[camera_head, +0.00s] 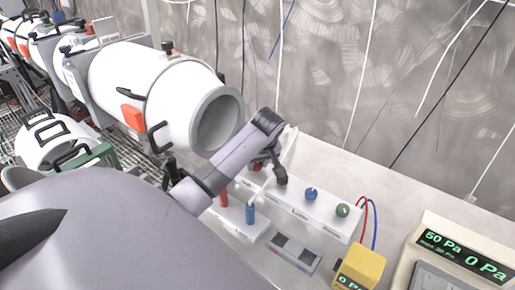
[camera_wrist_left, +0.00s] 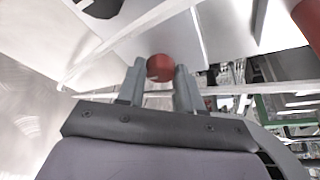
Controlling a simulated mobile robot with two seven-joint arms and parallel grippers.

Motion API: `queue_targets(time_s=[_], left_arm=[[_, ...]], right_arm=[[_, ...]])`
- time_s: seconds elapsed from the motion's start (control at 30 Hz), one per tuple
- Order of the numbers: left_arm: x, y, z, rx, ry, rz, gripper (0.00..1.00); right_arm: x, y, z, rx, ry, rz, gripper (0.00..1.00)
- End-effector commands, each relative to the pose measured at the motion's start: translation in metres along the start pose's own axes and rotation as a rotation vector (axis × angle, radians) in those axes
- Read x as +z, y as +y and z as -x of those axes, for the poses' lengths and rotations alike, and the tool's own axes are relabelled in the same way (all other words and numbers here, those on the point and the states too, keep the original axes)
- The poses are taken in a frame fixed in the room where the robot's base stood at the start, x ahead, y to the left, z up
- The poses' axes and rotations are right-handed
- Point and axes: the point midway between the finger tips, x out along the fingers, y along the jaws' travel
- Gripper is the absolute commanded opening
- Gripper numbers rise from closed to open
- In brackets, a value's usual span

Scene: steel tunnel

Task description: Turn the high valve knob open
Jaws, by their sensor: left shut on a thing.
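A white valve block (camera_head: 325,218) on the bench carries a row of round knobs, including a blue knob (camera_head: 311,194) and a green knob (camera_head: 342,210). A dark knob or fitting (camera_head: 280,179) shows beside my left gripper (camera_head: 264,162). In the left wrist view, a red knob (camera_wrist_left: 160,67) sits between the two fingertips of my left gripper (camera_wrist_left: 160,80), which is shut on it. The red knob is hidden behind my gripper in the head view. No label tells which knob is the high valve knob. My right gripper is not in view.
A lower white block with red (camera_head: 223,196) and blue (camera_head: 250,213) upright handles stands in front. A yellow gauge (camera_head: 361,267) and a display unit (camera_head: 460,247) reading 50 Pa and 0 Pa stand at right. A large white cylinder (camera_head: 160,90) is at left.

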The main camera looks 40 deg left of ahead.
Motion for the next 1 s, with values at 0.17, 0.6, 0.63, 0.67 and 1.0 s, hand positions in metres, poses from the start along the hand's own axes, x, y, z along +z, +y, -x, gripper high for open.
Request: queue_targets(time_s=[0.17,0.6,0.63,0.67,1.0], left_arm=[[-0.0003,-0.0014,-0.0001,0.030,0.001,-0.073,0.05],[-0.0023,-0.0047,0.0001,0.176,0.004,-0.426,0.05],[-0.0021,-0.0048,0.0001,0.188,0.003,-0.453,0.05],[-0.0022,-0.0051,0.0000,0.198,0.003,-0.480,0.05],[-0.0046,-0.0072,-0.0005,0.321,0.004,-0.777,0.05]], right_arm=[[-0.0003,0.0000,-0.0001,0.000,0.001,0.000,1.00],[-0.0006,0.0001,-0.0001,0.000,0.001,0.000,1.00],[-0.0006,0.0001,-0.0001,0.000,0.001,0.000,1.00],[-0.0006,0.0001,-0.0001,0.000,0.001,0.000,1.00],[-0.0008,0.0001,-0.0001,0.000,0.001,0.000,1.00]])
